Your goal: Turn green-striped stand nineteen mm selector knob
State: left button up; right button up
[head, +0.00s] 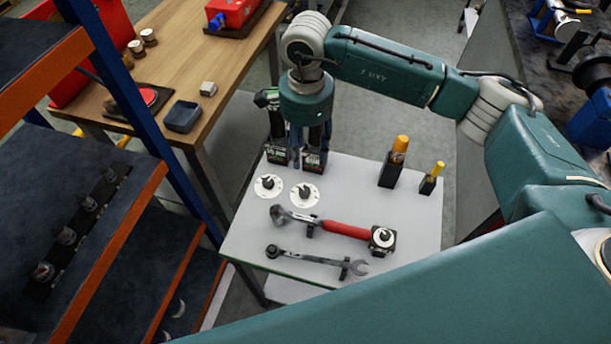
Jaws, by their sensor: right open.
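A white-topped stand (350,190) with a thin green line along its front edge fills the middle of the head view. Two white round dials with dark knobs, a left dial (268,186) and a right dial (304,195), lie side by side near its left edge. Their markings are too small to read, so I cannot tell which is the nineteen mm one. My right gripper (311,150) points down behind the dials, apart from them, at two dark labelled blocks. It is open; its fingers are partly lost against the dark blocks. My left gripper is not in view.
A red-handled wrench (343,229), a spanner (315,262) and a knob on a black block (382,240) are in front of the dials. Orange-topped (399,150) and yellow-topped (438,169) tools stand upright at the back right. Blue-orange shelving (120,215) borders the left.

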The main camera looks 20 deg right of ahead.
jog(key=b, duration=0.6)
send_over(306, 189)
notch_tip(306, 189, down, 7)
jog(key=f+p, duration=0.1)
jog(key=f, duration=0.3)
jog(key=shift+s+f, duration=0.15)
jog(key=shift+s, duration=0.05)
notch_tip(306, 189, down, 6)
jog(key=shift+r+p, duration=0.25)
jog(key=shift+p, duration=0.2)
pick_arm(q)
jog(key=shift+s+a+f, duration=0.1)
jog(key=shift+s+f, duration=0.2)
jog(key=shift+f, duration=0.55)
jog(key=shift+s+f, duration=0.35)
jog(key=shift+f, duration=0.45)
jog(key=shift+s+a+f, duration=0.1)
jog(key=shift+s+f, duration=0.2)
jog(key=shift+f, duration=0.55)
pick_arm(e)
jog(key=shift+w+f, duration=0.1)
jog(key=shift+f, duration=0.4)
grip_shut()
